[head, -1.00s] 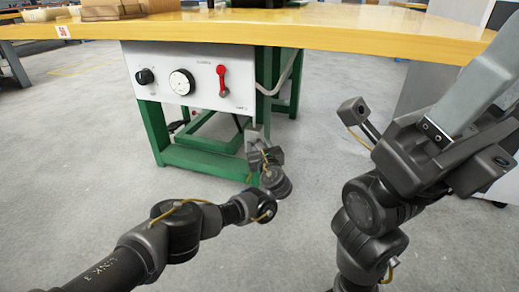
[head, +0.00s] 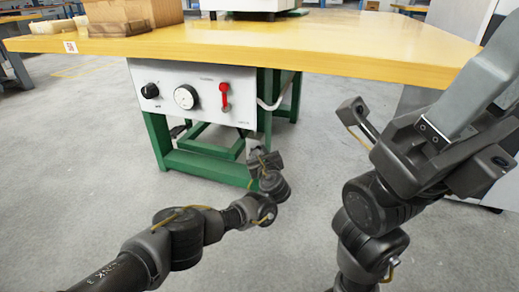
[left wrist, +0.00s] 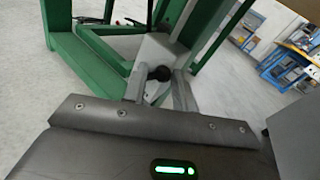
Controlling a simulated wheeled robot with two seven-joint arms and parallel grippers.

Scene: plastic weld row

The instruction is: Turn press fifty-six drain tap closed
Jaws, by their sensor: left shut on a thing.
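A small black knob (left wrist: 160,73) shows in the left wrist view between the two grey fingers of my left gripper (left wrist: 158,90), in front of a pale plate by the green frame. The fingers are shut on it. In the head view my left gripper (head: 263,160) is low, in front of the green bench leg, and hides the knob. On the white panel a red lever (head: 225,97) points up. I cannot tell any press number.
The yellow bench top (head: 330,42) overhangs the white panel (head: 207,110), which bears a dial (head: 187,97) and a black knob. The green frame (head: 205,168) stands close behind my left gripper. Wooden boxes (head: 135,14) sit on top. The grey floor in front is clear.

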